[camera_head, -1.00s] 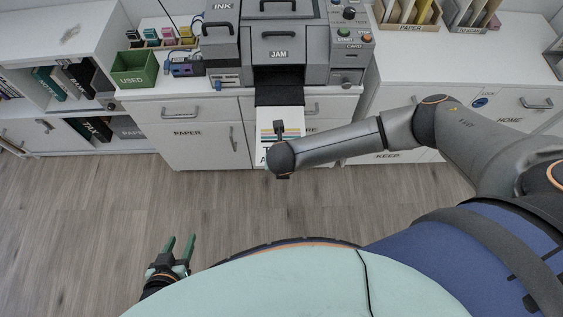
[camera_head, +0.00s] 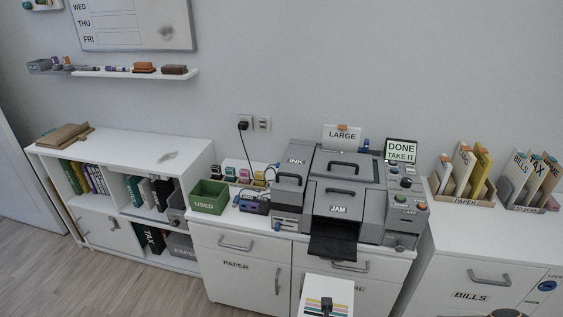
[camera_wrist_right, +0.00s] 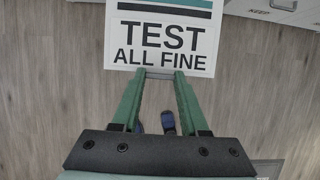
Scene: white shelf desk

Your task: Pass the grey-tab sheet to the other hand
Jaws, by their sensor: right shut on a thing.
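The grey-tab sheet (camera_head: 340,290) is white with coloured stripes and shows at the bottom of the head view, in front of the printer. In the right wrist view the sheet (camera_wrist_right: 197,50) reads "TEST ALL FINE" below a teal stripe. Its grey tab (camera_wrist_right: 160,75) is at its near edge. My right gripper (camera_wrist_right: 160,77) is shut on this tab, with its green fingers on either side. My left gripper is out of view.
The grey printer (camera_head: 340,190) stands on the white cabinet with its black tray (camera_head: 333,243) sticking out above the sheet. Its screen (camera_head: 401,150) reads "DONE TAKE IT". A green USED bin (camera_head: 209,197) stands left of it.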

